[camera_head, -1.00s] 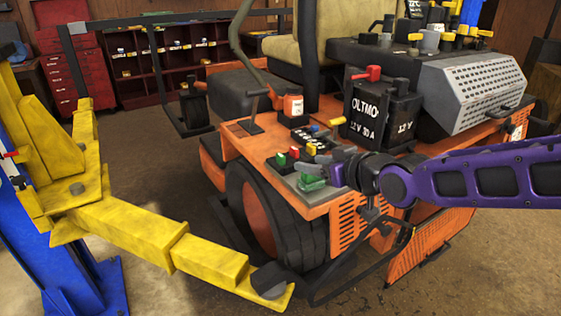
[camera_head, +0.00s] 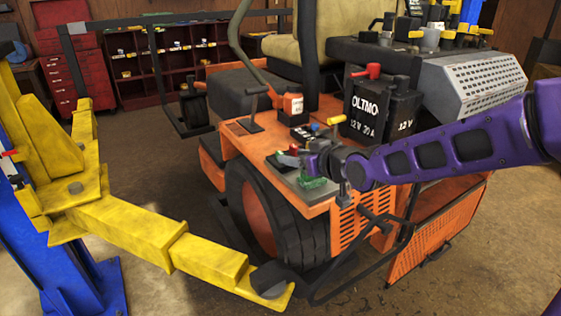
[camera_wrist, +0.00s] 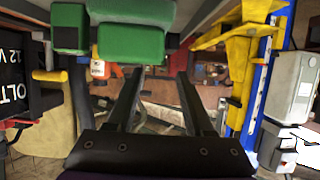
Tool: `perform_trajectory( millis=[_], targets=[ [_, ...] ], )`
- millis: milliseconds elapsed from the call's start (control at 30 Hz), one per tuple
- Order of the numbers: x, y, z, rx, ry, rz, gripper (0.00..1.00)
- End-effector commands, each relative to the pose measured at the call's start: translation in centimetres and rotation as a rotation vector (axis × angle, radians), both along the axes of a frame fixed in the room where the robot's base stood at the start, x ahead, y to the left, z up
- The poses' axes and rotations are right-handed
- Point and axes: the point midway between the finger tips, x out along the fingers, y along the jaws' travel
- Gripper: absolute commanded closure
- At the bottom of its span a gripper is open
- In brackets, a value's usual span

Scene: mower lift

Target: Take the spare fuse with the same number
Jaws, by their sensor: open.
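A grey panel (camera_head: 287,176) on the orange mower's fender carries small coloured fuses. A red one (camera_head: 281,152) shows just past my gripper, and a green one (camera_head: 313,182) is close below it at the panel's front. My gripper (camera_head: 292,160) is over this panel and hides part of it. In the wrist view my gripper (camera_wrist: 158,75) has its two dark fingers apart with nothing between them. A large green block (camera_wrist: 130,42) and a smaller green block (camera_wrist: 70,28) hang at the top, beyond or above the fingertips. No fuse number is readable.
A black battery (camera_head: 380,110) stands right behind the panel, beside a yellow handle (camera_head: 337,121). An orange and white bottle (camera_head: 293,106) stands behind. A yellow lift arm (camera_head: 150,235) crosses the lower left. Floor at bottom right is clear.

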Motion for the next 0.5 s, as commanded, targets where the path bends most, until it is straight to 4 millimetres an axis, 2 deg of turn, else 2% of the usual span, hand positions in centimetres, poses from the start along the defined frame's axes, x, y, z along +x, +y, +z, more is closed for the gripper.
perform_trajectory(
  millis=[100,300,500],
  targets=[
    [1.1,1.0,-1.0,0.001,0.000,0.004,0.47],
    [2.8,2.0,-1.6,0.000,0.000,0.003,0.47],
    [3.4,2.3,-1.7,-0.001,0.000,0.000,0.47]
  ],
)
